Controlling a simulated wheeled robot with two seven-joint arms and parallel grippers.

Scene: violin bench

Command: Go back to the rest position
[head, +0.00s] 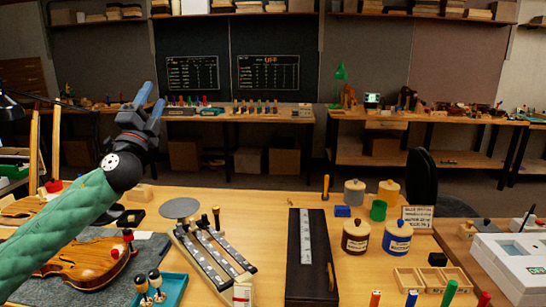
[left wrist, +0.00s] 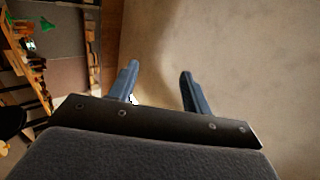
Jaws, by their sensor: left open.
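My left gripper (head: 150,108) is raised above the left part of the bench in the head view, its blue fingers pointing up and apart. Its green sleeved arm comes in from the left. In the left wrist view the two blue fingers (left wrist: 160,88) are spread with nothing between them, against a plain pale surface. My right gripper is in neither view.
Under my left arm a violin (head: 88,262) lies on a grey mat (head: 150,248). A white box (head: 515,268) is at far right.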

